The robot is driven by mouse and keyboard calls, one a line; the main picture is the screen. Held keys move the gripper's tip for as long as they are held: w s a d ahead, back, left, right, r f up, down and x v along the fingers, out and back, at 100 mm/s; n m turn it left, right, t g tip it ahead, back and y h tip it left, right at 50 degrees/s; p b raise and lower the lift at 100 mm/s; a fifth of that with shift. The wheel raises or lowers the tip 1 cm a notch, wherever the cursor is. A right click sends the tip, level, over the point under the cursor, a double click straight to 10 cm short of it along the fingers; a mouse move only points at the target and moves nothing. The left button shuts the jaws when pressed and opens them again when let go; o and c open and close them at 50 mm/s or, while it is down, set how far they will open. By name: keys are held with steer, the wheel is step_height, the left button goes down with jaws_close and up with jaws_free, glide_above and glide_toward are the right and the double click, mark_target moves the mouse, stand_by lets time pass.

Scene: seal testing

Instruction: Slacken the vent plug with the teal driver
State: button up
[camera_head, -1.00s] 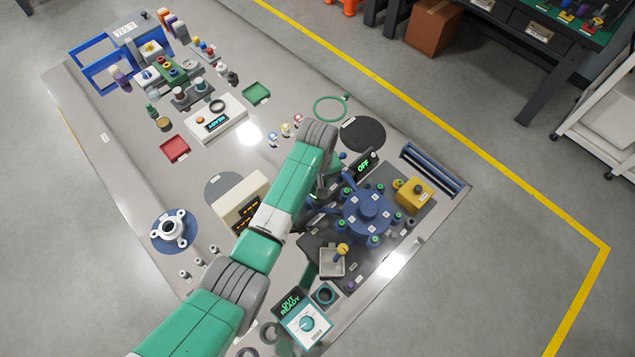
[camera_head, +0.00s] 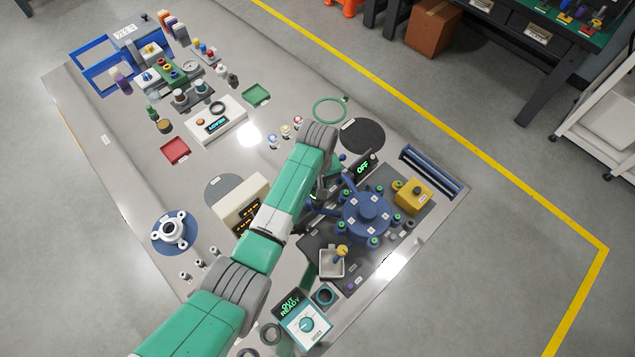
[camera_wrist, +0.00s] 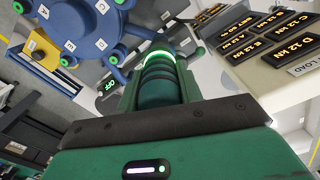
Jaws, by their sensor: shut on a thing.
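My gripper (camera_wrist: 160,76) is shut on a dark teal ribbed thing (camera_wrist: 160,92), which looks like the teal driver's handle, with a glowing green ring at its far end. In the head view the forearm mostly hides the gripper, just left of the blue round fixture (camera_head: 368,212). The fixture has a raised hub and several green-topped knobs around it; it also shows in the wrist view (camera_wrist: 85,25), at the upper left. I cannot pick out the vent plug, and the driver's tip is hidden.
A cream box with amber readouts (camera_head: 241,201) stands left of the forearm. A display reading OFF (camera_head: 363,165), a yellow box (camera_head: 413,196) and a pale open tray (camera_head: 331,264) surround the fixture. A teal-framed dial unit (camera_head: 306,324) stands at the near edge.

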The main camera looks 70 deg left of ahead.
step_height(320, 180, up, 7)
steer(key=p, duration=0.7)
stand_by(0.4)
